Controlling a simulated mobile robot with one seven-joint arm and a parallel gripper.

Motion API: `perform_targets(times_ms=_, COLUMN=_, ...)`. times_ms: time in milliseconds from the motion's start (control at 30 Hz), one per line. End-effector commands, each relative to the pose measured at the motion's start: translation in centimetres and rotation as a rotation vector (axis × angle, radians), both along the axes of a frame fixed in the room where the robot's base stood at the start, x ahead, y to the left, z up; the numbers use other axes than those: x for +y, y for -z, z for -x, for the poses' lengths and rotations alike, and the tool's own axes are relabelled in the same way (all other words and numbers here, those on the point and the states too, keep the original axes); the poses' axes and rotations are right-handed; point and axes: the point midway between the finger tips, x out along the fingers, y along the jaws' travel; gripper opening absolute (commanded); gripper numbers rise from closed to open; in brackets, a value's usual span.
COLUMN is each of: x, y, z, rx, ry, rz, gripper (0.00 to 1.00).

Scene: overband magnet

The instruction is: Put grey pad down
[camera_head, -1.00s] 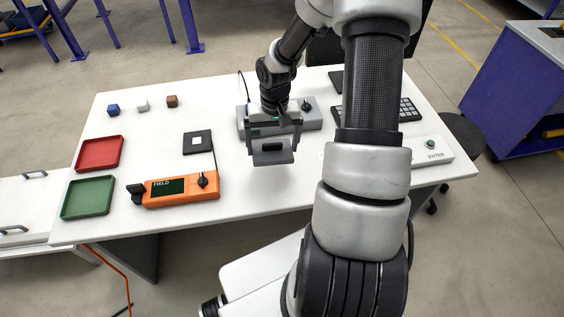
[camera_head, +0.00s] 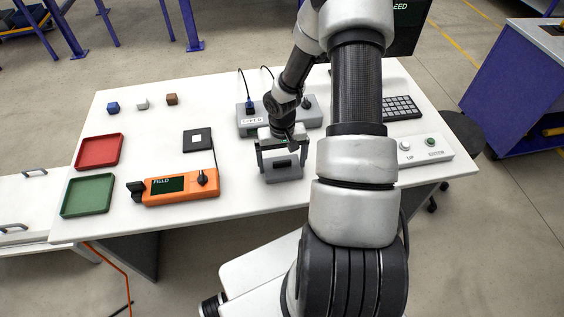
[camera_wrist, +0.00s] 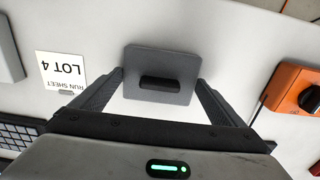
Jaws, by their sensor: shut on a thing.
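The grey pad (camera_head: 284,175) is a flat square plate with a dark raised bar on it. It is near the front middle of the white table (camera_head: 240,185). In the wrist view the pad (camera_wrist: 180,60) shows face-on, with the dark bar (camera_wrist: 160,84) at its centre. My gripper (camera_head: 281,163) is shut on the pad, one finger at each side edge. In the wrist view my gripper (camera_wrist: 161,77) spans the pad's width. The pad is close above the tabletop or touching it; I cannot tell which.
Behind stands a grey box (camera_head: 246,122) with cables. Left are an orange field meter (camera_head: 180,188), a black-and-white square (camera_head: 198,140), a red tray (camera_head: 100,152), a green tray (camera_head: 88,196) and small cubes (camera_head: 172,99). A button box (camera_head: 428,149) and keyboard (camera_head: 400,108) lie right.

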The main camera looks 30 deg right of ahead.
Motion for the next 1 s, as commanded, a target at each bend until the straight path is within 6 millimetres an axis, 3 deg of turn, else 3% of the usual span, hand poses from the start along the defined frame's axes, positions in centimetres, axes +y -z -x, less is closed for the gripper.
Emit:
perform_targets(times_ms=67, x=0.0, y=0.0, z=0.0, rx=-0.001, ry=0.000, rz=-0.001, gripper=0.72)
perform_targets(times_ms=100, x=0.0, y=0.0, z=0.0, rx=-0.001, ry=0.000, rz=-0.001, gripper=0.96)
perform_targets(times_ms=133, x=0.0, y=0.0, z=0.0, rx=-0.001, ry=0.001, rz=-0.001, gripper=1.00)
perform_targets(times_ms=467, x=0.0, y=-0.8, z=-0.1, rx=-0.002, ry=0.002, rz=0.001, gripper=1.00)
perform_targets(times_ms=1000, x=0.0, y=-10.8, z=0.0, rx=-0.003, ry=0.002, rz=0.001, gripper=1.00)
